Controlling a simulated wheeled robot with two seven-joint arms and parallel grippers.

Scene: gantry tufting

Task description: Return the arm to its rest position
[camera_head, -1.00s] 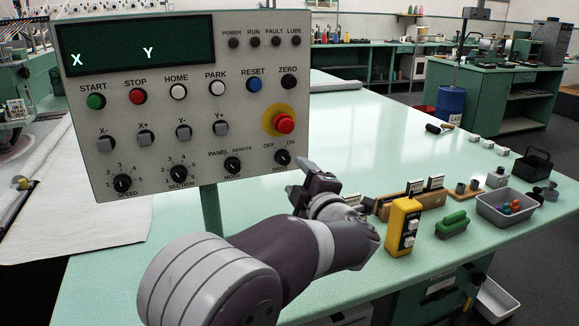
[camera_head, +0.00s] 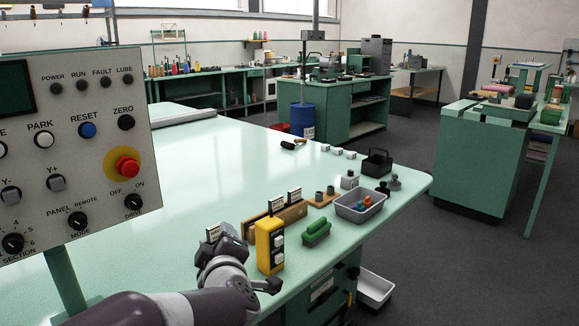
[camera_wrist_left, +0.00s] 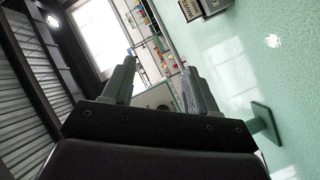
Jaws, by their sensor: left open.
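My left arm (camera_head: 120,310) comes in from the lower left in the head view, purple and grey. Its wrist and gripper (camera_head: 232,245) are over the near edge of the green bench, in front of the control panel's right side and close to the yellow handheld box (camera_head: 269,246). The finger gap is hard to make out there. In the left wrist view the left gripper (camera_wrist_left: 160,82) shows two grey fingers spread apart with nothing between them. The wrist view is tilted. My right gripper is in neither view.
The control panel (camera_head: 75,140) stands at the left on a green post. A green block (camera_head: 316,232), a grey bin (camera_head: 362,208) with coloured pieces and a black basket (camera_head: 377,163) stand right of the gripper. The middle of the bench (camera_head: 215,165) is clear.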

